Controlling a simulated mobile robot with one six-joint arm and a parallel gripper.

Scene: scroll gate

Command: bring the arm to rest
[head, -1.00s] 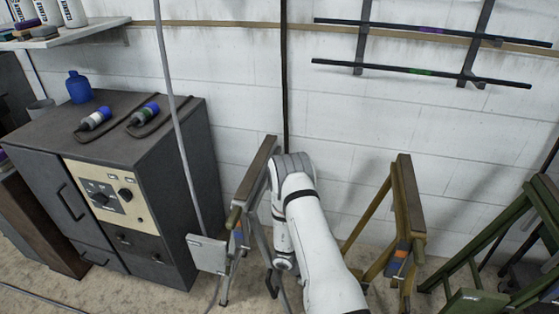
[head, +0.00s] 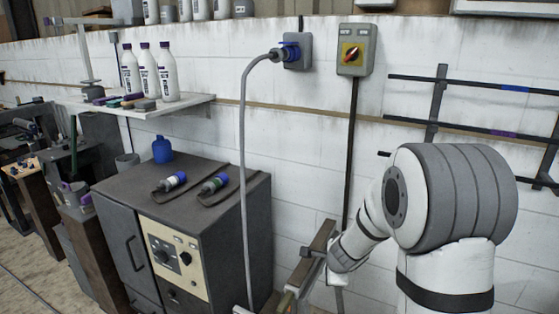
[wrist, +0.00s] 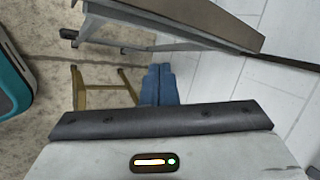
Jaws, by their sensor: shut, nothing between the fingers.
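My arm (head: 445,200) rises at the right of the head view, bent, with its forearm pointing down and left past the wooden trestle. In the wrist view my gripper (wrist: 158,82) shows as two blue fingers lying side by side, shut with nothing between them. They point away over the floor, close to the white wall in the picture. In the head view the gripper's fingers are hard to make out, partly hidden behind the arm and the trestle.
A wooden trestle (head: 310,262) stands beside the forearm. A dark cabinet (head: 215,235) with two plugs stands left, below a shelf of bottles (head: 165,105). A tan trestle (wrist: 100,90), a grey beam (wrist: 190,22) and a teal object (wrist: 12,80) surround the gripper.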

